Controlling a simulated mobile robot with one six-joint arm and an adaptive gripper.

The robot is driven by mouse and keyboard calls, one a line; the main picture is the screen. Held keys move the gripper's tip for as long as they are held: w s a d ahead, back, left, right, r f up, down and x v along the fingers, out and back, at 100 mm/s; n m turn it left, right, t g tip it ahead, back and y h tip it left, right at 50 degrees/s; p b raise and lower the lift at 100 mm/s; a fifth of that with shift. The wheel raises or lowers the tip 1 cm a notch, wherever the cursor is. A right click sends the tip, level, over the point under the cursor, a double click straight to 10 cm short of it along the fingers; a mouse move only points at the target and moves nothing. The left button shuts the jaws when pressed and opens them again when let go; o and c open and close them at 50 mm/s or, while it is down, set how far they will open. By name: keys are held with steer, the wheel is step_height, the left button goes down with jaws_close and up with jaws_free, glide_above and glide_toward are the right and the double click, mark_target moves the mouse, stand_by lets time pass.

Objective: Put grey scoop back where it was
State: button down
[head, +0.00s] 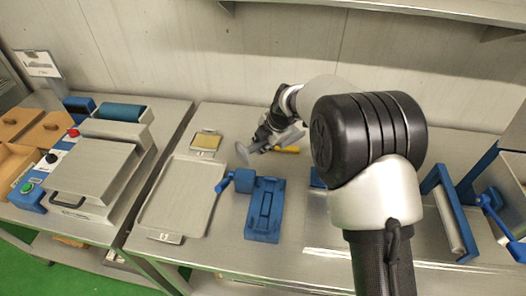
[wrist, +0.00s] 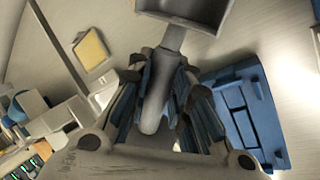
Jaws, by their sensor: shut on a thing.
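The grey scoop (wrist: 182,12) is in my gripper (wrist: 165,75), its handle between the two fingers. In the wrist view its square pan points away from the fingers, cut off by the top edge. In the head view the scoop (head: 243,153) shows as a small grey shape left of my gripper (head: 265,140), over the back of the steel table. Whether it touches the table I cannot tell. Its former place is not marked in these frames.
A blue fixture (head: 264,222) stands in front of my gripper. A steel tray (head: 178,205) and a yellow pad on a small plate (head: 206,141) lie left. A yellow-handled item (head: 287,149) lies just right. Machines stand at both sides; the wall is behind.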

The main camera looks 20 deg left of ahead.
steer(key=shift+f, duration=1.6)
steer(key=shift+b, duration=0.3)
steer(key=shift+f, duration=0.3)
steer(key=c, duration=1.4)
jaws_free()
steer(key=shift+c, duration=0.2)
steer(key=shift+r, duration=0.15)
steer(key=p+v, duration=0.1)
steer(key=v, duration=1.1)
steer(key=shift+p, duration=0.3)
